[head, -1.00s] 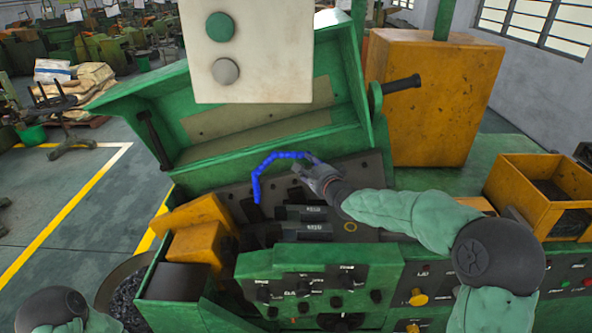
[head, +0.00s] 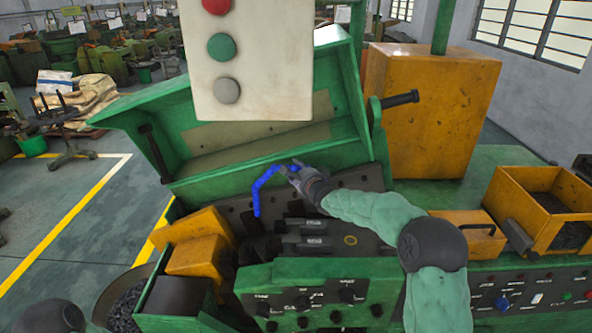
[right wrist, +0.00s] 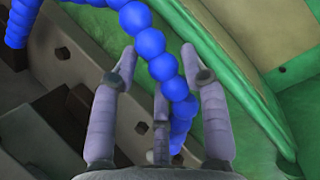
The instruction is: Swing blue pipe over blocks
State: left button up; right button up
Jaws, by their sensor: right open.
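The blue pipe (head: 259,187), a chain of round segments, rises from the dark machine bed and bends right toward my right gripper (head: 291,171). In the right wrist view the blue pipe (right wrist: 155,55) passes between the spread fingers of my right gripper (right wrist: 158,75), which is open around it. Whether the fingers touch the pipe is unclear. Dark metal blocks (head: 305,226) lie on the bed below and right of the pipe's base. Part of my left arm shows at the lower left, but its gripper is out of view.
The raised green cover (head: 240,165) stands right behind the pipe. A pale button panel (head: 250,60) hangs above. Yellow blocks (head: 200,255) stand left of the bed, and a yellow bin (head: 525,205) is at right. A green control panel (head: 310,290) is in front.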

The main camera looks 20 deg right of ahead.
jog(key=shift+w, duration=0.4)
jog(key=shift+f, duration=0.1)
grip_shut()
